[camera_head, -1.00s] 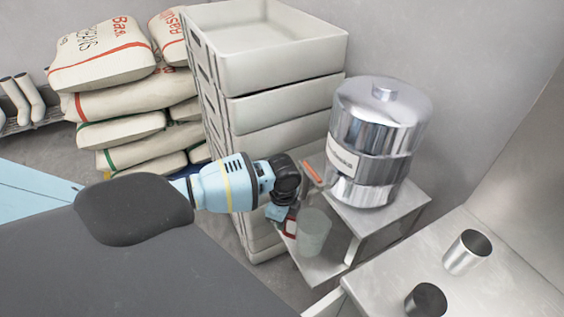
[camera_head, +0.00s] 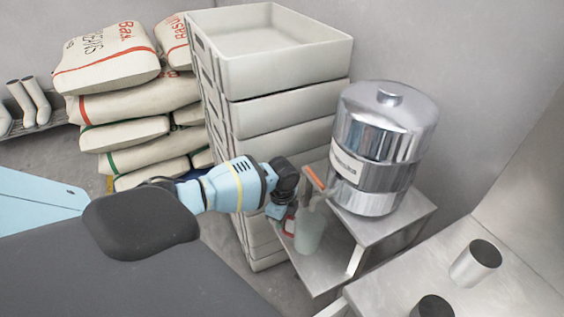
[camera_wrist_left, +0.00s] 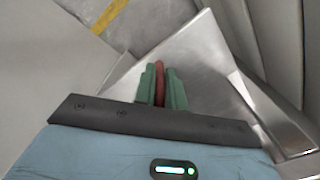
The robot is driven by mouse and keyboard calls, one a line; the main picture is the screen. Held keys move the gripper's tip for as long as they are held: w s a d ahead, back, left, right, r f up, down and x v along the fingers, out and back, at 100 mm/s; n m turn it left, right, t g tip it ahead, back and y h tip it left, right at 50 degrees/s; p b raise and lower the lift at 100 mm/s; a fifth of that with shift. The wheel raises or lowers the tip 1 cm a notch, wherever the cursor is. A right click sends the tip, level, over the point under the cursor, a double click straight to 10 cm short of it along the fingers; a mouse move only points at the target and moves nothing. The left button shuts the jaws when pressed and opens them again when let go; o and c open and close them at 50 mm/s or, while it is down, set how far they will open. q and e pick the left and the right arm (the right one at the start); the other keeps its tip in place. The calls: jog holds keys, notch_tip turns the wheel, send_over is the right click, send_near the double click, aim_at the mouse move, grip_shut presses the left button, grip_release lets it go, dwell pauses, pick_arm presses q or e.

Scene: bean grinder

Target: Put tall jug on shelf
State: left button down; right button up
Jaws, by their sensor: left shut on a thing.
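The tall jug (camera_head: 310,232), a pale translucent vessel, is upright below the tap of the steel dispenser, over the lower metal shelf (camera_head: 322,276). I cannot tell whether its base touches that shelf. My left gripper (camera_head: 285,212) is at the jug's left side, shut on its red handle. In the left wrist view my green fingers (camera_wrist_left: 161,85) are closed on either side of a thin red piece (camera_wrist_left: 160,82), with bare metal beyond; the jug's body is not discernible there. My right gripper is not in view.
The steel dispenser (camera_head: 382,145) stands on the upper shelf (camera_head: 385,226), its orange tap lever (camera_head: 315,178) close above the jug. Stacked white crates (camera_head: 285,60) rise behind my left arm. Metal cups (camera_head: 475,262) stand on the counter (camera_head: 520,285) at right.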

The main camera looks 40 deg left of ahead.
pick_arm(q)
jog(key=shift+f, duration=0.15)
jog(key=c, duration=1.5)
grip_release()
jog(key=shift+o, duration=0.2)
jog(key=shift+r, duration=0.65)
notch_tip(320, 180, up, 10)
jog(key=shift+r+p, duration=0.1)
jog(key=shift+p, duration=0.75)
jog(key=shift+r, duration=0.45)
jog(key=shift+d, duration=0.1)
